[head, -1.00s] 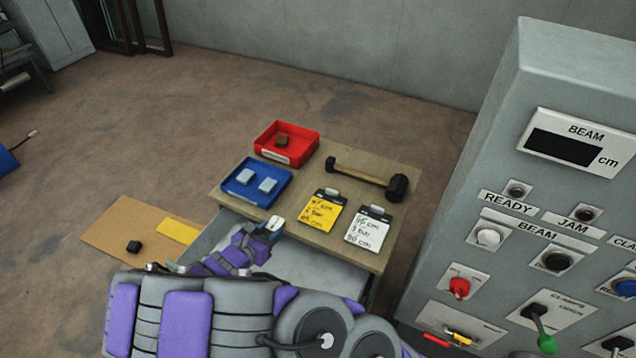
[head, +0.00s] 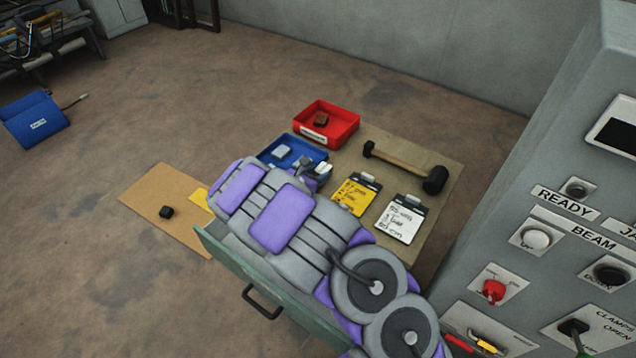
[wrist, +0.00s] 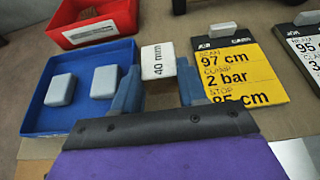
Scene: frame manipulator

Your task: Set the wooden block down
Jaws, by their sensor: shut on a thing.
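My gripper (wrist: 157,72) is shut on a white-faced block (wrist: 158,60) marked "40 mm". The block sits between the two blue-grey fingertips; its wood is not plain to see. In the wrist view it appears between the blue tray (wrist: 137,118) and the yellow clipboard (wrist: 235,65). I cannot tell whether it touches the table. In the head view my arm hides part of the blue tray (head: 268,154), and the gripper (head: 322,170) shows small by the tray's right side. A brown block (head: 321,120) lies in the red tray (head: 345,136).
Two pale grey blocks lie in the blue tray, one here (wrist: 60,90). A hammer (head: 400,163) and white clipboard (head: 403,218) lie on the table (head: 440,205). An open drawer (head: 285,310) juts out in front. A control panel (head: 560,150) stands right.

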